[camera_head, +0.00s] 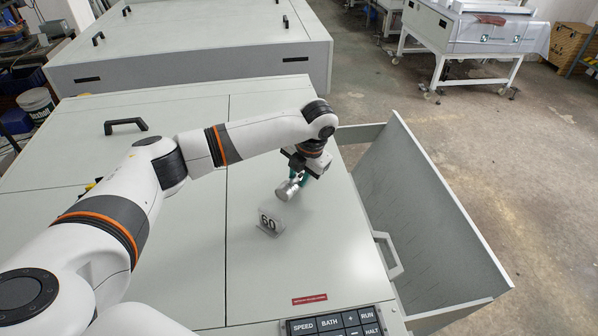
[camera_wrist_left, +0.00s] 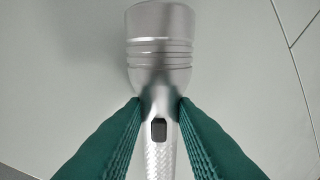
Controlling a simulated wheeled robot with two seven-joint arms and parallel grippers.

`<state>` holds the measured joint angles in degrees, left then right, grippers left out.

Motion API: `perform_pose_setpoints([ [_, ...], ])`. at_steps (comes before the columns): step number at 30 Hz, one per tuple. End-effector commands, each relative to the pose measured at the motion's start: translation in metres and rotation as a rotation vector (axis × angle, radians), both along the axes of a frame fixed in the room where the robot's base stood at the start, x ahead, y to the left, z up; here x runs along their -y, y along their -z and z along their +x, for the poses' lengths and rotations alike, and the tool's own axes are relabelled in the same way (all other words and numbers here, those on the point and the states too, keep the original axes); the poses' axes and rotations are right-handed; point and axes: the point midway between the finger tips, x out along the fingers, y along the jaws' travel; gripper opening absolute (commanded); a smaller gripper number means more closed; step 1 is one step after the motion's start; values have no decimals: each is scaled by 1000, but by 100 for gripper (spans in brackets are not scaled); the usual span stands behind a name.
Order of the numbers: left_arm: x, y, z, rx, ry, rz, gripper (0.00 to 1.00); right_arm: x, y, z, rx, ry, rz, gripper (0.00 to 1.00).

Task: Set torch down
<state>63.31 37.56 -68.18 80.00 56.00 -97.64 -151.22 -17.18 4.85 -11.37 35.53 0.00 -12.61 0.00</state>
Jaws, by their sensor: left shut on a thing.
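The torch (camera_head: 286,191) is silver, with a wide ribbed head, a knurled handle and a dark switch. It is over the grey top of the plate processor (camera_head: 190,220), near its right edge. The torch also fills the middle of the left wrist view (camera_wrist_left: 160,60), its head toward the top of the picture. My left gripper (camera_head: 299,178) has green fingers, shut on the torch just below its head; they also show in the left wrist view (camera_wrist_left: 160,112). I cannot tell whether the torch touches the surface. My right gripper is not in view.
A small sign marked 60 (camera_head: 270,222) stands just in front of the torch. A button panel (camera_head: 335,325) is at the front edge. An open tray-like flap (camera_head: 425,215) hangs off the right side. A black handle (camera_head: 125,125) is at the back left.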

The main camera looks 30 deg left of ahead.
Motion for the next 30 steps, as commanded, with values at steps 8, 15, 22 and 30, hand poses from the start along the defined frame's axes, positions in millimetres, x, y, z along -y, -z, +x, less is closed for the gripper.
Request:
perform_pose_setpoints([
  [8,0,9,0,2,0,-1,0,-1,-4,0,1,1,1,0],
  [15,0,12,0,1,0,-1,33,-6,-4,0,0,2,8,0],
  [22,0,12,0,1,0,0,47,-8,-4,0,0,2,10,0],
  [30,2,3,1,4,-1,-1,47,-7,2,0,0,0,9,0],
])
